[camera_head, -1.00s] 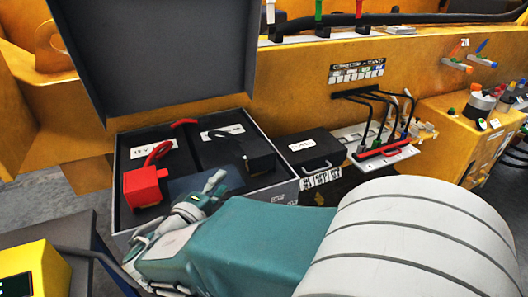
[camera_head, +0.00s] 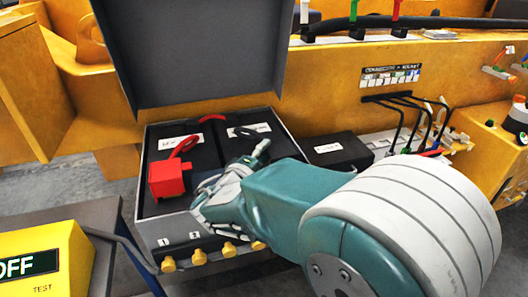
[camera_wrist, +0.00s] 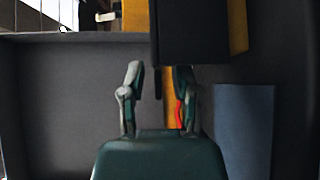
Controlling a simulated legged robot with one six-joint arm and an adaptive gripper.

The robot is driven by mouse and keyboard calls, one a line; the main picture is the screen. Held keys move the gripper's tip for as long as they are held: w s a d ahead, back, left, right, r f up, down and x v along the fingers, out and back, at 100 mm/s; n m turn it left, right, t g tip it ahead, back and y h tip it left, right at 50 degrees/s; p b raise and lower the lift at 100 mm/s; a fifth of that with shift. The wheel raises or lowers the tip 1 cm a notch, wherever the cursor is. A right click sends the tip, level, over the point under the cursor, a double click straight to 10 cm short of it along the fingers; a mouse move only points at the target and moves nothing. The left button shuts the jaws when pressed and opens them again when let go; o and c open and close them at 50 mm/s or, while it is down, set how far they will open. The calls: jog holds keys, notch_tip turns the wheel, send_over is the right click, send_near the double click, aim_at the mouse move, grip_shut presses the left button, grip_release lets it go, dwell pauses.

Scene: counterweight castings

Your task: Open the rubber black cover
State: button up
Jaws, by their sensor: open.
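The open case (camera_head: 151,215) holds two black batteries side by side. A red cover (camera_head: 167,179) sits on the left battery. The right battery (camera_head: 213,150) carries a white label and a black cable loop (camera_head: 255,129). My gripper (camera_head: 252,160) is over the right battery's front part and hides the black cover there in the head view. In the wrist view my gripper (camera_wrist: 158,92) is open and empty, fingers apart. A black block (camera_wrist: 190,30), apparently the black cover, lies just beyond the fingertips, offset to the right. I cannot tell whether they touch.
The case's raised lid (camera_head: 190,50) stands behind the batteries. A smaller black box (camera_head: 338,152) and a cable panel lie to the right. A yellow tester reading OFF (camera_head: 45,265) is at lower left. Yellow knobs (camera_head: 228,249) line the case front.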

jog(key=shift+a, duration=0.65)
grip_shut()
jog(key=shift+s+d, duration=0.1)
jog(key=shift+d, duration=0.2)
